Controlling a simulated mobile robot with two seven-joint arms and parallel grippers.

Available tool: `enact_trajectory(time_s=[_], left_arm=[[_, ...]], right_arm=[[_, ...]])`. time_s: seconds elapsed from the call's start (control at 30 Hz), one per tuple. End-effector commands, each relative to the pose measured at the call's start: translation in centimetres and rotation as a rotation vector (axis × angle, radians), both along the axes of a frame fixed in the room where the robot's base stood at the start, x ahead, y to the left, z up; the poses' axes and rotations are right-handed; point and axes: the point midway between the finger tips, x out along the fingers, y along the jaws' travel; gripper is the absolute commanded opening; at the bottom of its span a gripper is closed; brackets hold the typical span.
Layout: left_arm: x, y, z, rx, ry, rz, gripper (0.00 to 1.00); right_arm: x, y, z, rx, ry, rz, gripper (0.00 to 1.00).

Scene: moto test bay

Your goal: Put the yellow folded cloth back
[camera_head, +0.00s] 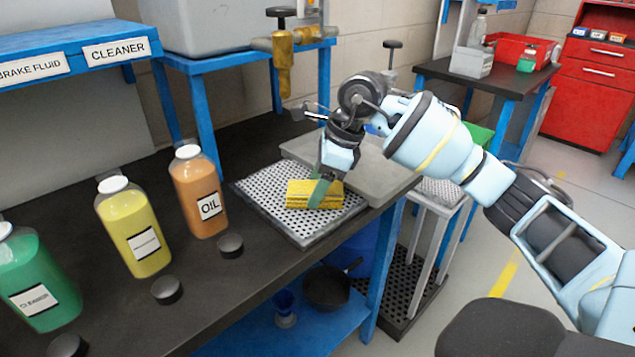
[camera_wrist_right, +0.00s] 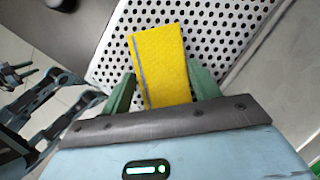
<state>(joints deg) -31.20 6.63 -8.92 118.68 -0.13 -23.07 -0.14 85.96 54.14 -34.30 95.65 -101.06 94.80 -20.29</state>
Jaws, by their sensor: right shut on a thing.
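The yellow folded cloth (camera_head: 300,194) is at the perforated tray (camera_head: 257,193) on the dark bench. In the right wrist view the cloth (camera_wrist_right: 158,60) lies between the two green fingers of my right gripper (camera_wrist_right: 160,90), over the holed surface (camera_wrist_right: 205,35). My right gripper (camera_head: 322,192) reaches down from above and is shut on the cloth. I cannot tell whether the cloth touches the tray or is just above it.
Green, yellow (camera_head: 138,235) and orange (camera_head: 200,195) bottles stand left of the tray, with black caps (camera_head: 166,290) before them. A grey slab (camera_head: 375,172) lies behind the tray. A brass tap (camera_head: 283,60) hangs above. A pan (camera_head: 326,288) is on the lower shelf.

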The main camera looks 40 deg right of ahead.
Motion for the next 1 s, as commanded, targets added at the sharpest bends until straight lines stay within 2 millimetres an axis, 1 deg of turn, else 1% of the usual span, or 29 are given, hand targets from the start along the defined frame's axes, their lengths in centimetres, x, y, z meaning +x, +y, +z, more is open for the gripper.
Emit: enact_trajectory(time_s=[0.2,0.23,0.37,0.63,0.77,0.87,1.0], left_arm=[[0.0,0.0,-0.1,0.0,0.001,0.0,0.36],[0.0,0.0,-0.1,0.001,0.0,-0.001,0.36],[0.1,0.0,-0.1,0.0,-0.001,-0.001,0.36],[0.2,0.0,0.0,0.001,-0.004,0.0,0.36],[0.3,0.0,0.1,0.0,-0.006,0.0,0.36],[0.4,0.0,0.2,0.0,-0.008,0.0,0.36],[0.5,0.0,0.5,-0.001,-0.011,0.001,0.36]], right_arm=[[0.0,0.0,-0.4,0.0,0.001,0.0,0.4],[0.0,0.0,-0.3,-0.001,0.001,0.0,0.65],[0.0,0.0,-0.3,0.0,0.0,0.0,0.82],[0.0,0.0,-0.2,0.0,0.0,0.0,0.83],[0.0,-0.1,0.4,0.0,-0.003,-0.001,0.83],[-0.3,-0.5,1.6,0.0,-0.003,-0.001,0.83],[-1.0,-1.3,4.2,0.0,-0.004,-0.002,0.83]])
